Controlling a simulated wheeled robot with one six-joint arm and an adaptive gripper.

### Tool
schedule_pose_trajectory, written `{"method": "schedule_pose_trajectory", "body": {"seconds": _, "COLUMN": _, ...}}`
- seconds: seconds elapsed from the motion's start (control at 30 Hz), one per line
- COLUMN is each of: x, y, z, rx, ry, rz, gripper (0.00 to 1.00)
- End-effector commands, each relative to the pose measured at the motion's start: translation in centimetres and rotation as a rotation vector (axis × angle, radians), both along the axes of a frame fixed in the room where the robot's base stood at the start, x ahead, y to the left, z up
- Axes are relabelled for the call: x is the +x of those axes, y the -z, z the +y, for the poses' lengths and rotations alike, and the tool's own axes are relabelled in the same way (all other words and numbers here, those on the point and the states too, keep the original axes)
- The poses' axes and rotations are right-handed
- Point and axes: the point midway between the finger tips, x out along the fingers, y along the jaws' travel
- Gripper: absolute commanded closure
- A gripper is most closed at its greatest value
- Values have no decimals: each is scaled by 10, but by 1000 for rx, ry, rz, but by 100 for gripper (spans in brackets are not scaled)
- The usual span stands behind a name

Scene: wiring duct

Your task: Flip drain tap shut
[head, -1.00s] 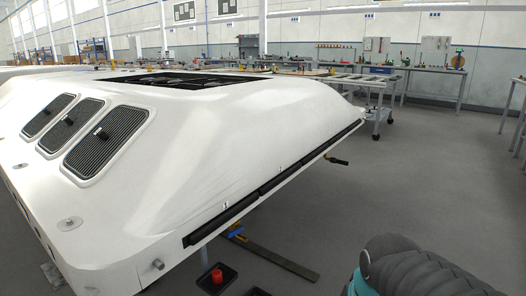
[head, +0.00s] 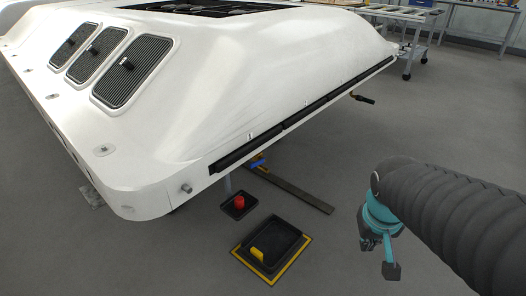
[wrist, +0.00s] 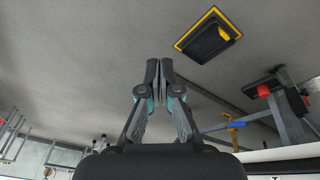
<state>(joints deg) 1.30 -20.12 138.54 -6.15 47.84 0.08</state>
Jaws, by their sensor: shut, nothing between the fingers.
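A small fitting with a blue lever (head: 258,163) and a yellow-brown body, which looks like the drain tap, sits under the lower edge of the white hull (head: 290,80). It also shows in the wrist view, right of my fingers, as a blue lever (wrist: 236,124) with a yellow part. Whether the lever stands open or shut is too small to tell. My gripper (wrist: 160,70) is shut and empty, its fingertips together. In the head view my gripper (head: 381,255) hangs at the right, well apart from the tap, over bare floor.
A black tray with a yellow border (head: 287,249) lies on the floor, holding a yellow object. A red object (head: 239,202) stands in a small black tray beside a long dark floor strip (head: 300,192). A black-handled lever (head: 365,99) sticks out at the hull's far edge.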

Motion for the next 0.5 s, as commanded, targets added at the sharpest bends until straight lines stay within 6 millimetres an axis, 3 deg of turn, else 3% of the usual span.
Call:
{"method": "schedule_pose_trajectory", "body": {"seconds": 0.3, "x": 117, "y": 42, "z": -29, "rx": -138, "ry": -89, "rz": -102, "gripper": 100}}
{"method": "schedule_pose_trajectory", "body": {"seconds": 0.5, "x": 206, "y": 70, "z": -28, "rx": -165, "ry": -193, "rz": -263, "gripper": 100}}
